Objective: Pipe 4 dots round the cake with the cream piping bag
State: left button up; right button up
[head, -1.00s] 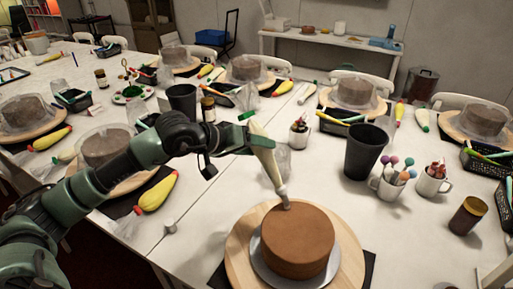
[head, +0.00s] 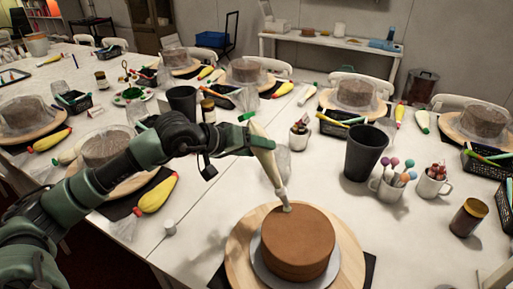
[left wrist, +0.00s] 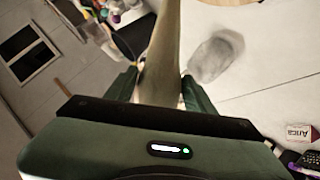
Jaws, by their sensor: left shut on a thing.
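The brown cake (head: 298,243) sits on a silver board (head: 262,268) on a round wooden turntable (head: 238,254) at the front of the table. My left gripper (head: 250,134) is shut on the cream piping bag (head: 268,165). The bag hangs tilted, its nozzle (head: 286,207) down at the far left part of the cake's top edge. I cannot tell whether the tip touches the cake, and no separate dot is clear there. In the left wrist view the bag (left wrist: 160,55) runs up between the two fingers. My right gripper is not in view.
A dark cup (head: 364,152), a mug of coloured sticks (head: 389,184), another mug (head: 432,186) and a brown jar (head: 468,217) stand behind and right of the turntable. A small white cylinder (head: 170,228) stands at left. Table is clear right of the turntable.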

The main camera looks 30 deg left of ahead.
pick_arm(q)
jog(key=shift+r, duration=0.25)
jog(key=shift+r+p, duration=0.3)
jog(key=shift+r, duration=1.05)
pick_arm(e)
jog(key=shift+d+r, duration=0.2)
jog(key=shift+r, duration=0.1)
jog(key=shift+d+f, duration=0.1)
